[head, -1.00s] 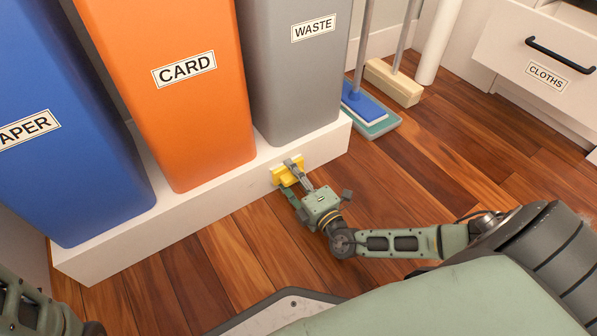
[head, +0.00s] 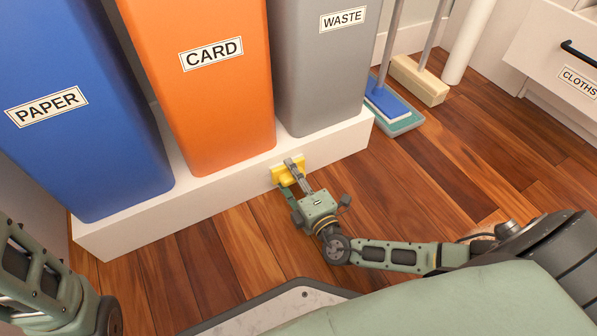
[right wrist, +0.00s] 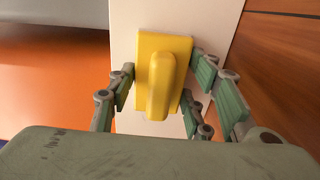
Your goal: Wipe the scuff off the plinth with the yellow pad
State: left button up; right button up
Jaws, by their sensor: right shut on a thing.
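The yellow pad (head: 280,176), a flat block with a raised grip, is against the front face of the white plinth (head: 190,214), below the gap between the orange and grey bins. My right gripper (head: 295,174) is shut on the pad. In the right wrist view the fingers (right wrist: 158,88) stand either side of the pad's grip (right wrist: 160,87), with the white plinth face behind. I see no scuff on the bare parts of the plinth; any mark under the pad is hidden. Part of my left arm shows at the lower left, its gripper out of view.
Blue PAPER (head: 75,120), orange CARD (head: 205,110) and grey WASTE (head: 318,80) bins stand on the plinth. A blue-headed mop (head: 388,103) and a broom (head: 420,82) stand right of it. A CLOTHS drawer (head: 545,50) is at the far right. The wooden floor (head: 470,165) between is clear.

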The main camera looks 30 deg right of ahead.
aim_at(285, 185)
jog(key=shift+a+r, duration=0.1)
jog(key=shift+a, duration=1.5)
jog(key=shift+s+a, duration=0.15)
jog(key=shift+a, duration=1.05)
jog(key=shift+s+a, duration=0.1)
jog(key=shift+a, duration=1.05)
